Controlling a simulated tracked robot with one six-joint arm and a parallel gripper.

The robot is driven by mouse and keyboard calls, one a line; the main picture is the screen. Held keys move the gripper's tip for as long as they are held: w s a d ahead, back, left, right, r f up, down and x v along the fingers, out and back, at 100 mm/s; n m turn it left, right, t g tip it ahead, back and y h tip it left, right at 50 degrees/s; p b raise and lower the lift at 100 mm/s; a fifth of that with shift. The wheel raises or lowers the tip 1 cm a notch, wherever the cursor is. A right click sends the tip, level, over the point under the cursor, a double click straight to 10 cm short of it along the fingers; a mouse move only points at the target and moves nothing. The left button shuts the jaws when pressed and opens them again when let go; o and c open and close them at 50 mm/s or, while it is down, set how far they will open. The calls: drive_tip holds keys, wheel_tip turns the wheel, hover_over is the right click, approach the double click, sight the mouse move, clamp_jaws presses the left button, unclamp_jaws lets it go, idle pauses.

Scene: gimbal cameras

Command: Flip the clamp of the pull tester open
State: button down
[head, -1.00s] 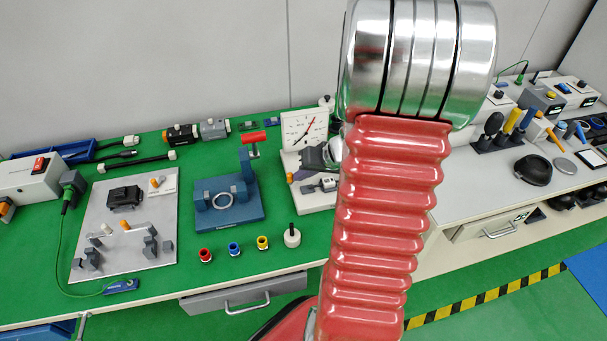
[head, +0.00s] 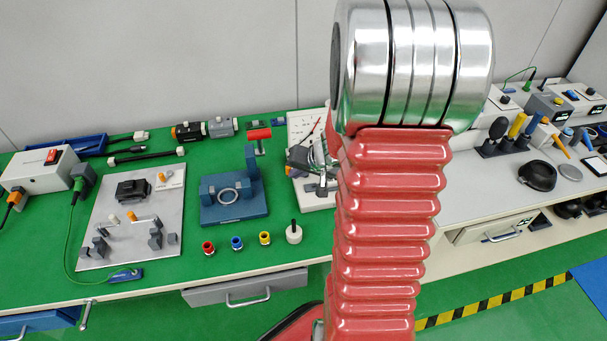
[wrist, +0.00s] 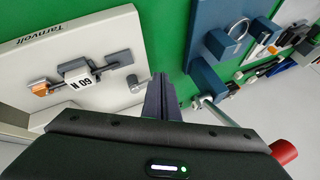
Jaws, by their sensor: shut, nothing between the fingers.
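The pull tester is a white base with an upright dial plate (head: 300,128) in the head view, partly hidden by my arm. In the wrist view its white base (wrist: 85,33) fills the upper left. On it sits a grey clamp (wrist: 117,58) with a block labelled "60 N" (wrist: 77,76) and an orange tip (wrist: 40,88) at its left end. My gripper (wrist: 160,82) is shut and empty, its fingertips beside the base's right edge, to the right of the clamp. In the head view my gripper (head: 300,157) is in front of the dial plate, mostly blending with the tester.
A blue fixture (head: 235,208) with a red-handled lever (head: 258,134) stands close on the left. In the wrist view the red handle (wrist: 284,152) and its metal rod are near my gripper's right side.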

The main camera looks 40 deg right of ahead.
drive_tip(key=shift+w+d+r, duration=0.1)
drive_tip(key=shift+d, duration=0.2)
drive_tip(key=shift+s+d, duration=0.4)
drive_tip(key=shift+d, duration=0.15)
idle(0.4)
drive_tip(key=shift+s, duration=0.15)
drive_tip(key=s, duration=0.3)
drive_tip(key=s+d+r, duration=0.1)
drive_tip(key=shift+s, duration=0.2)
drive_tip(key=s+a+r, duration=0.2)
drive_tip(key=s+r, duration=0.2)
drive_tip(key=r, duration=0.3)
drive_tip(key=shift+s+a, duration=0.15)
drive_tip(key=shift+s, duration=0.25)
idle(0.3)
